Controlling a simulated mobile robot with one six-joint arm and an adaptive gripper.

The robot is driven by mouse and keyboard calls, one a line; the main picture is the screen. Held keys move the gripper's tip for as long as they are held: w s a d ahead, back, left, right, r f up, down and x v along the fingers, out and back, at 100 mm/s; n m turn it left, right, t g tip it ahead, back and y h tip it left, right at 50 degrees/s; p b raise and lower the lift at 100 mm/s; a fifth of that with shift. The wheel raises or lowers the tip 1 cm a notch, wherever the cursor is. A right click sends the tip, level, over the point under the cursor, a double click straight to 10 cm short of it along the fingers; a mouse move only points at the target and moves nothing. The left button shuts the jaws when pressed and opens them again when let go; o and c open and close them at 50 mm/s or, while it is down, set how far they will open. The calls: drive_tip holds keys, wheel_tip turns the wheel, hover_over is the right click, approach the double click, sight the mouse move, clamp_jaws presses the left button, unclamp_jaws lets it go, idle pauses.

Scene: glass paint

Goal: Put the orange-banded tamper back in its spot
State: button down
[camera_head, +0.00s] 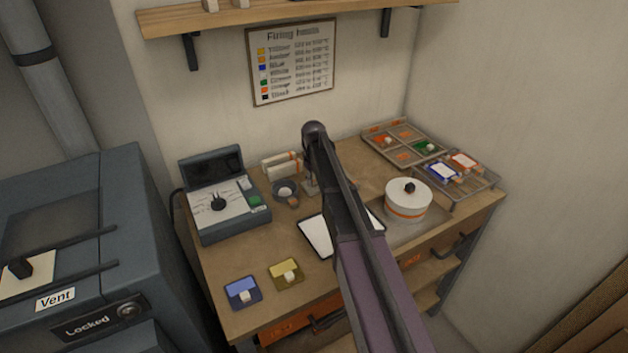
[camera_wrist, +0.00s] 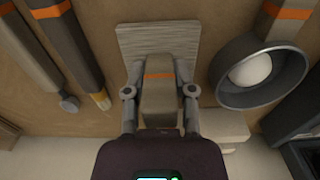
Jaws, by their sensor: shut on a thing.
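The orange-banded tamper (camera_wrist: 158,100) is between the fingers of my gripper (camera_wrist: 159,70) in the wrist view. It has a grey-beige block-like body with an orange band near its far end. A wide, pale, finely striped plate (camera_wrist: 158,38) shows just beyond the band; I cannot tell whether it is part of the tamper or lies apart from it. In the head view my arm covers the tamper and most of the gripper.
In the wrist view, an orange-banded tool (camera_wrist: 45,68) and a brush (camera_wrist: 85,50) lie left; a grey cup with a white ball (camera_wrist: 250,70) stands close right. In the head view, a control box (camera_head: 222,205) stands left and a white orange-striped pot (camera_head: 408,198) right.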

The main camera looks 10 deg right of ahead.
drive_tip(key=shift+f, duration=0.1)
drive_tip(key=shift+c, duration=1.8)
unclamp_jaws()
